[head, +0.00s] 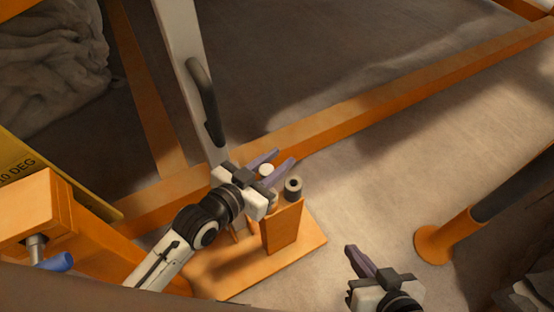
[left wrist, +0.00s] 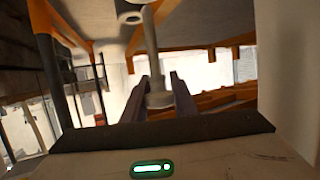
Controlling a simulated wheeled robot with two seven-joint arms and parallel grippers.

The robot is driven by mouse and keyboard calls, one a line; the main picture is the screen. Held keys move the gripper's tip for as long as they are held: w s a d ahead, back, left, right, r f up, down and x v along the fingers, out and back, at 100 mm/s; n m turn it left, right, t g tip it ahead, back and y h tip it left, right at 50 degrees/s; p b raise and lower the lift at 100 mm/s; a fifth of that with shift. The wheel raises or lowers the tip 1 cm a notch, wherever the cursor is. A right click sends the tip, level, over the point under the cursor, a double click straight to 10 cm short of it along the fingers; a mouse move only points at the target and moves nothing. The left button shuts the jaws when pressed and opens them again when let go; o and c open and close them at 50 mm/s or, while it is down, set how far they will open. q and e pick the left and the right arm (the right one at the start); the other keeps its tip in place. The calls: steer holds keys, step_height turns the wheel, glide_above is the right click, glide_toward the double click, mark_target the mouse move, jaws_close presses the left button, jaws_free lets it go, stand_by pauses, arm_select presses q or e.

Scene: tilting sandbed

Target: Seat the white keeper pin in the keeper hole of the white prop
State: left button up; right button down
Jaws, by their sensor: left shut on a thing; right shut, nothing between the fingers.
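The white keeper pin shows its round pale head (head: 267,170) between the fingers of my left gripper (head: 276,162) in the head view. In the left wrist view its long shaft and wider end (left wrist: 158,98) sit between the two purple fingers, which are shut on it. The white prop (head: 180,40), with a black handle, slants down from the top to beside the left gripper. The gripper and wrist cover its lower part. I cannot make out the keeper hole. My right gripper (head: 361,262) is shut and empty at the lower right, apart from everything.
A dark-rimmed hollow cylinder (head: 293,187) stands on an orange post (head: 283,228) close to the left gripper. An orange frame beam (head: 350,102) crosses behind. An orange-footed dark strut (head: 434,243) stands at right. Bare floor lies between post and strut.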

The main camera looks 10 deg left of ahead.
arm_select(q)
steer(key=shift+p, duration=0.85)
stand_by(1.6)
step_height(320, 180, down, 7)
steer(key=b, duration=0.4)
stand_by(2.4)
steer(key=shift+f+b, duration=0.7)
steer(key=shift+f, duration=0.05)
steer(key=o, duration=1.1)
steer(key=shift+o, duration=0.2)
steer(key=shift+s+f, duration=0.1)
